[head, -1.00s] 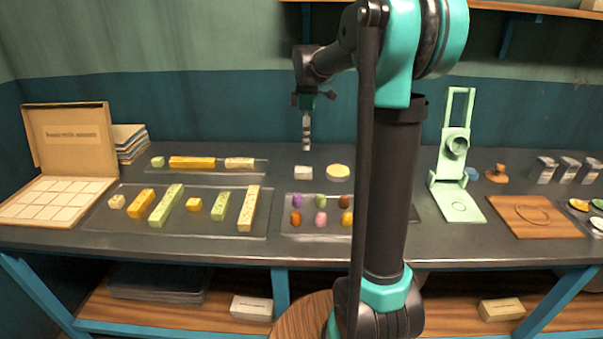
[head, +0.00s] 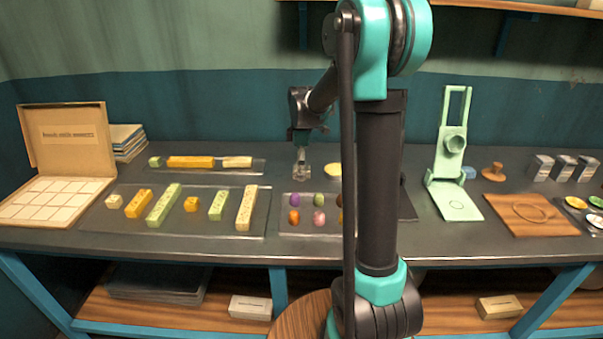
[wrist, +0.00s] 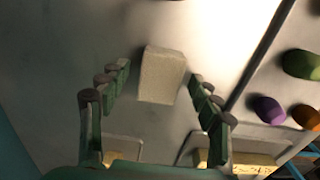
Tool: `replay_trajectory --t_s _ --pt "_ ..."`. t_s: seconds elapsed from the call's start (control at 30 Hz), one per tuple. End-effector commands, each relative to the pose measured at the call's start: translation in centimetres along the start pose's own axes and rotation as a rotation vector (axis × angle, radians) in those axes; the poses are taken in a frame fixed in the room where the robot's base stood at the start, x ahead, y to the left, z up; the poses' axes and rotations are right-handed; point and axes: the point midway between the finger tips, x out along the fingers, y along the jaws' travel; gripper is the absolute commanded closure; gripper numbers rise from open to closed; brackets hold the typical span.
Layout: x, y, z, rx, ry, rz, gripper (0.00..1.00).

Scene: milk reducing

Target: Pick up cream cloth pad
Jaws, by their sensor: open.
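The cream cloth pad (wrist: 161,75) is a small pale block lying flat on the dark counter. In the wrist view it sits between the two green fingers of my gripper (wrist: 159,77), turned slightly, with a gap on each side. My gripper is open and empty. In the head view my gripper (head: 302,170) points straight down over the spot behind the candy tray, and its fingers hide most or all of the pad. I cannot tell the exact height of the fingertips above the counter.
A yellow round piece (head: 333,169) lies close to the right of my gripper. A tray of colored egg-shaped pieces (head: 318,228) is in front. Trays with yellow and green bars (head: 106,226) lie to the left. A green press (head: 452,170) stands to the right.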

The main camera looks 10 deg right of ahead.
Motion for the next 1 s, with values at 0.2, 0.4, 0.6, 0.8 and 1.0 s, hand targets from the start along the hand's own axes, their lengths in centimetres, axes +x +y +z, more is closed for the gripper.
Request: replay_trajectory --t_s 0.2,0.4,0.6,0.8,1.0 --pt "0.04 0.00 0.02 0.000 0.000 0.000 0.37" --pt "0.03 0.00 0.02 0.000 0.000 0.000 0.62" --pt "0.02 0.00 0.02 0.000 0.000 0.000 0.87" --pt "0.01 0.00 0.02 0.000 0.000 0.000 0.90" --pt "-0.57 0.02 0.01 0.000 0.000 0.000 0.90"
